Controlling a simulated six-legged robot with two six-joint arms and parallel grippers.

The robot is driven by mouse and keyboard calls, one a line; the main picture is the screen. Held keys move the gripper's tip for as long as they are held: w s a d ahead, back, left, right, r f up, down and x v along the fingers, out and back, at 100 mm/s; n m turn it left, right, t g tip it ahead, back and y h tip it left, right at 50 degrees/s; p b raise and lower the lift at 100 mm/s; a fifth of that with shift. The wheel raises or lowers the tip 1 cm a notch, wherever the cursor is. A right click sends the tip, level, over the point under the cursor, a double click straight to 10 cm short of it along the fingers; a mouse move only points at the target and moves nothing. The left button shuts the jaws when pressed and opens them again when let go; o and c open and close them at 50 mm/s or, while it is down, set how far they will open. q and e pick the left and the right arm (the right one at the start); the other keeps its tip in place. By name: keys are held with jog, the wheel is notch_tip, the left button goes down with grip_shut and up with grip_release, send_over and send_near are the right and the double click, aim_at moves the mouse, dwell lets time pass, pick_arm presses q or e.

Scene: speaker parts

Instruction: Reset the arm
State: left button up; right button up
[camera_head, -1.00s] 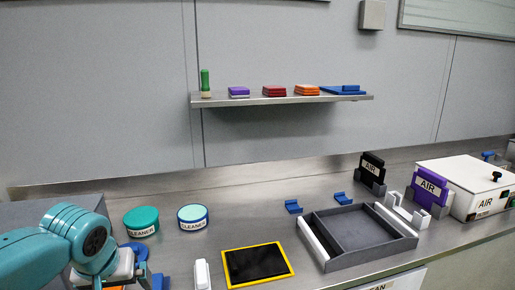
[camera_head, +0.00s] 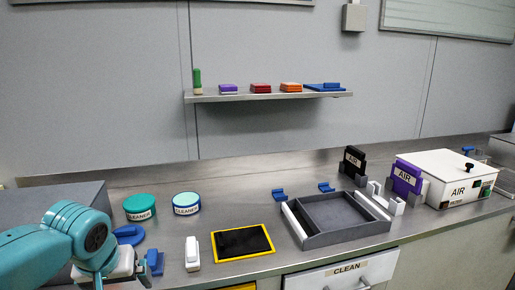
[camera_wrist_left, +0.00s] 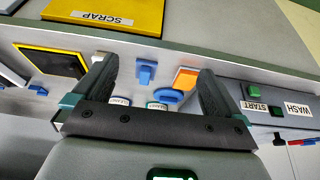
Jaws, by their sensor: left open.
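My left arm (camera_head: 50,245) comes in from the left in the head view, with its wrist low in the left corner and its fingertips not clearly visible there. In the left wrist view my left gripper (camera_wrist_left: 155,85) has its two dark fingers spread wide with nothing between them. Past the fingers, that view shows a blue part (camera_wrist_left: 146,72) and an orange-and-white piece (camera_wrist_left: 186,78). My right gripper is not in either view.
Two cleaner tins (camera_head: 139,207) stand behind the arm. A yellow-edged black pad (camera_head: 243,242), a grey tray (camera_head: 343,220) and a white AIR box (camera_head: 447,178) stand to the right. A shelf (camera_head: 270,97) hangs on the wall. The wrist view shows a yellow SCRAP panel (camera_wrist_left: 105,14).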

pick_arm(q)
jog(key=s+d+f+m+g+h+p, duration=0.15)
jog(key=d+f, duration=0.35)
jog(key=f, duration=0.5)
jog(key=s+d+f+m+g+h+p, duration=0.1)
jog(key=d+f+h+p, duration=0.3)
jog(key=f, duration=0.6)
jog(key=s+d+f+p, duration=0.1)
jog(key=s+d+f, duration=0.2)
jog(key=s+f, duration=0.3)
jog(key=s+d+f+n+g+p, duration=0.1)
jog(key=s+d+f, duration=0.2)
jog(key=s, duration=0.9)
notch_tip(320, 180, down, 4)
jog(key=shift+r, duration=0.1)
